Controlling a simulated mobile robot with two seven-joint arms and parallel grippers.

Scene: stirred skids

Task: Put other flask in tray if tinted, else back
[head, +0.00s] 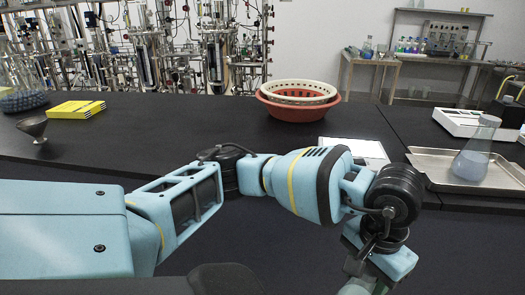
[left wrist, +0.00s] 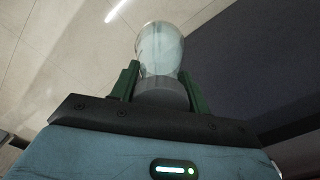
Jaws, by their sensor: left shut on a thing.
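A conical flask (head: 473,158) with cloudy blue-grey contents stands upright on the metal tray (head: 432,158) at the right of the bench. My left gripper (head: 364,286) is low at the bottom edge of the head view, in front of the bench and partly cut off. In the left wrist view, my left gripper (left wrist: 160,88) has its green fingers shut on a clear rounded glass flask (left wrist: 160,48). Its glass looks pale blue-grey, with a grey band between the fingers. I cannot tell whether its contents are tinted. My right gripper is not in view.
A white flat panel (head: 357,150) lies left of the tray, partly behind my arm. A red basin (head: 298,112) stands at the back. A yellow book (head: 75,109), a metal funnel-shaped cup (head: 36,128) and a large flask (head: 20,85) are at left.

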